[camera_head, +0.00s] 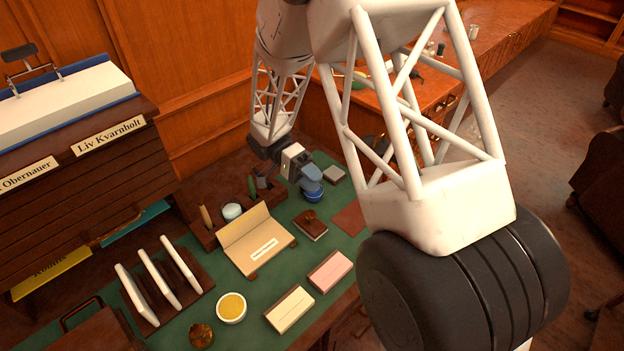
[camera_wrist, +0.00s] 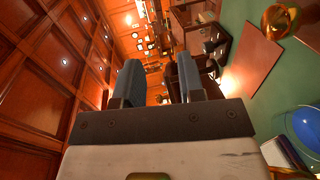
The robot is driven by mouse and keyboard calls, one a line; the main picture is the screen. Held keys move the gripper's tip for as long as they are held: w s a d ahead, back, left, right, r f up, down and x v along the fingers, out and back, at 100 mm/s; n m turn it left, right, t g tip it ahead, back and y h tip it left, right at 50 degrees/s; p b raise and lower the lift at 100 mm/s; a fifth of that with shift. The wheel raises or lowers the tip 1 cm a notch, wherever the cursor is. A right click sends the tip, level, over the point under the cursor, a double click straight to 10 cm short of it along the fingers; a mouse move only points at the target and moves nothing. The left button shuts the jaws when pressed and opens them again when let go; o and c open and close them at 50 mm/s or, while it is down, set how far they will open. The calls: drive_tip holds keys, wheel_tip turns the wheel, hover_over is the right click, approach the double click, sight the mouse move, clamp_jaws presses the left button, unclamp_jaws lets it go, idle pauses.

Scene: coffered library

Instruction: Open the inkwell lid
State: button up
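A small round blue pot, seemingly the inkwell (camera_head: 314,196), stands on the green desk top beside my gripper (camera_head: 312,180). My gripper hides much of its upper part in the head view, so its lid cannot be made out. A round blue shape, likely the same pot, shows at the right edge of the wrist view (camera_wrist: 304,129), off to the side of the fingers. In the wrist view my gripper (camera_wrist: 160,70) has its two fingers apart with nothing between them. Whether a finger touches the pot cannot be told.
A folded cream card (camera_head: 258,240) and a desk organiser (camera_head: 204,233) stand to the left. My arm covers the desk's right side.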

drive_tip(key=shift+d+f, duration=0.1)
drive_tip(key=shift+d, duration=0.15)
drive_tip(key=c, duration=0.6)
drive_tip(key=shift+w+d+f+t, duration=0.15)
drive_tip(key=shift+d+t, duration=0.1)
drive_tip(key=shift+t, duration=0.15)
clamp_jaws()
drive_tip(key=w+d+f+m+t+y, duration=0.1)
drive_tip(key=w+d+f+t+y, duration=0.5)
drive_tip(key=d+t, duration=0.45)
drive_tip(key=s+a+r+t+y, duration=0.1)
drive_tip(key=a+r+t+y, duration=0.1)
drive_tip(key=r+t+y, duration=0.2)
drive_tip(key=s+a+r+n+t+y, duration=0.1)
drive_tip(key=r+t+y, duration=0.3)
drive_tip(key=y, duration=0.5)
wheel_tip(320, 180, up, 2)
drive_tip(key=shift+s+a+y, duration=0.4)
drive_tip(key=shift+s+a, duration=0.25)
drive_tip(key=shift+a, duration=0.15)
drive_tip(key=shift+t, duration=0.25)
